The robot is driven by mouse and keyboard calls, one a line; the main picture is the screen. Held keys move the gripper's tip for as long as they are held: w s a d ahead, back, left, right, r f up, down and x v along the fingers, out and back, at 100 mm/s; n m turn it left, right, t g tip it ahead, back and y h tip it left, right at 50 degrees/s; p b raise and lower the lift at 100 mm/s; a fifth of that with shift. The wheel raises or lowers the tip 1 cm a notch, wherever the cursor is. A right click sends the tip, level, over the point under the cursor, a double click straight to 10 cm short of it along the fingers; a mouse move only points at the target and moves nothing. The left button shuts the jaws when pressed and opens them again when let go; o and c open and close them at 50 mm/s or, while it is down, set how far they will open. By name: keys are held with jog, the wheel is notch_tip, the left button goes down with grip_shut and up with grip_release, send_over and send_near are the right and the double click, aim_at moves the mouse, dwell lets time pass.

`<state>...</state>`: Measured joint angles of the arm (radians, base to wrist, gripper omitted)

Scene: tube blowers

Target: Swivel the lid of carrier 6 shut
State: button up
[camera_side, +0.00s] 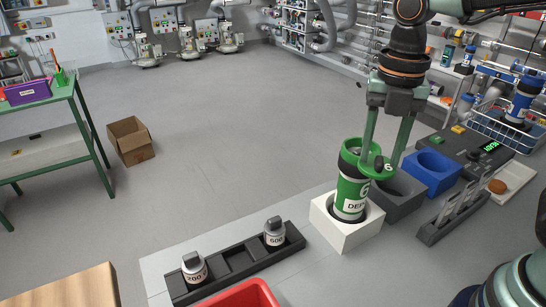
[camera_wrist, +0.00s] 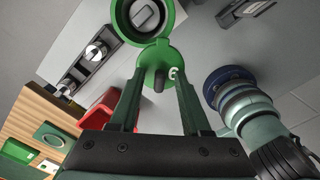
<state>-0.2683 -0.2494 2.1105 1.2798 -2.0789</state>
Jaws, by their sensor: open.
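Carrier 6 (camera_side: 351,188) is a green tube with a white label, upright in a white square holder (camera_side: 342,232). Its round green lid (camera_side: 377,167), marked 6, is swung out to the side and the mouth is uncovered. In the wrist view the carrier's open mouth (camera_wrist: 147,14) shows a dark and grey item inside. The lid (camera_wrist: 154,57) with its small dark knob (camera_wrist: 159,82) lies below the mouth there. My gripper (camera_side: 380,158) is open, its fingers on either side of the lid; in the wrist view the fingertips (camera_wrist: 160,78) flank the knob. Contact cannot be told.
Grey (camera_side: 398,193) and blue (camera_side: 434,172) holders and a slotted rack (camera_side: 454,211) stand to the right. A wire basket (camera_side: 508,128) is behind.

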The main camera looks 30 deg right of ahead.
grip_shut()
